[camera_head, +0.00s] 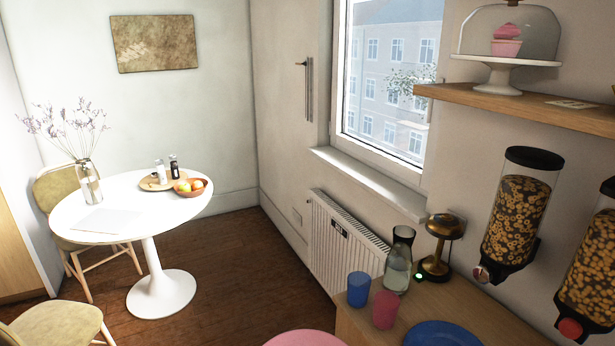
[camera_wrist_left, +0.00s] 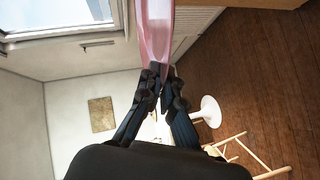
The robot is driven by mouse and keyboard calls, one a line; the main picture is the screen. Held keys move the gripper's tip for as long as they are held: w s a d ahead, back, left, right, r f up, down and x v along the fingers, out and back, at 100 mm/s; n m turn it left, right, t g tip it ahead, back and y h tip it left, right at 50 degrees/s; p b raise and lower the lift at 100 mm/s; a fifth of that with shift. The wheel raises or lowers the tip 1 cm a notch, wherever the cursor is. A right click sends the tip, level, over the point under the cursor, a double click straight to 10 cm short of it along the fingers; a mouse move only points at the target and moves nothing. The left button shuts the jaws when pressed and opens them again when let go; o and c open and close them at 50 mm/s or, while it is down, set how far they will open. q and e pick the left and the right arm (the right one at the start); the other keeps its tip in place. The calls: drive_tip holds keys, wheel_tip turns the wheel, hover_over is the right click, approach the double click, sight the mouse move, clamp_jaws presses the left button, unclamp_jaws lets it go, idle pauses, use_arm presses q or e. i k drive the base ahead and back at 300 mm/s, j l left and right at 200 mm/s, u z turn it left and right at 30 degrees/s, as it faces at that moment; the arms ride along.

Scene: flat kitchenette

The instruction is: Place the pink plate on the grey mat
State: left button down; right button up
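The pink plate (camera_head: 304,339) shows only as a curved rim at the bottom edge of the head view. In the left wrist view the plate (camera_wrist_left: 155,30) is seen edge-on between the fingertips of my left gripper (camera_wrist_left: 160,75), which is shut on its rim. The plate is held off the floor, near the wooden counter. A pale grey mat (camera_head: 107,221) lies flat on the front left part of the round white table (camera_head: 140,222), far from the plate. My right gripper is in neither view.
A vase (camera_head: 88,185), a wooden tray with shakers (camera_head: 155,183) and a fruit bowl (camera_head: 190,187) share the table. Chairs stand at left. The counter at right holds blue and pink cups (camera_head: 385,310), a carafe, a lamp and a blue plate (camera_head: 440,335). Open floor lies between.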

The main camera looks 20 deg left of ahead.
sight(99, 227)
drive_tip(key=i+j+u, duration=0.25)
drive_tip(key=u, duration=0.15)
drive_tip(key=i+j+u, duration=0.25)
drive_tip(key=j+u, duration=0.15)
drive_tip(key=i+j+u, duration=0.2)
drive_tip(key=i+u, duration=0.25)
drive_tip(key=i+j+u, duration=0.1)
drive_tip(key=u, duration=0.3)
drive_tip(key=i, duration=0.8)
drive_tip(key=i+j, duration=0.15)
drive_tip(key=i, duration=0.7)
drive_tip(key=i+z, duration=0.1)
drive_tip(key=i, duration=0.7)
